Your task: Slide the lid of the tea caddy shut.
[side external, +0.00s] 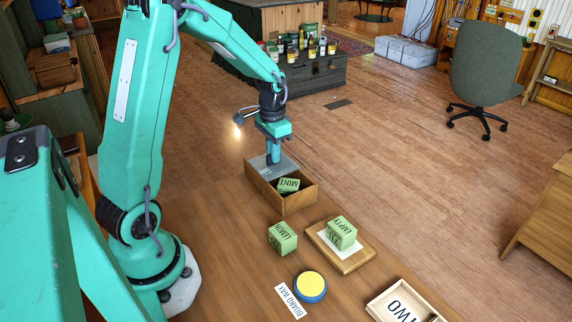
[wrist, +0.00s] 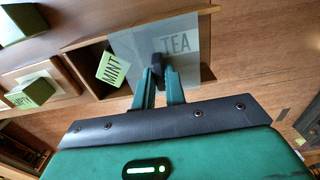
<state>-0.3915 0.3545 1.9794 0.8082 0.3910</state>
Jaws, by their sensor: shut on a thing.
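The tea caddy (side external: 264,196) is a long wooden box on the table. Its grey lid (side external: 288,168), marked TEA in the wrist view (wrist: 190,58), covers one end and leaves the other end open. A green MINT packet (side external: 288,185) shows in the open part; it also shows in the wrist view (wrist: 112,68). My gripper (side external: 273,161) points down at the lid. In the wrist view its fingers (wrist: 159,82) are shut on the dark knob (wrist: 158,64) of the lid. The knob is partly hidden by the fingers.
A green LEMON box (side external: 282,238) stands near the caddy's open end. A green EMPTY box (side external: 341,233) sits on paper on a wooden board (side external: 357,261). A blue and yellow round tin (side external: 310,286) and a tray marked TWO (side external: 376,309) are at the front.

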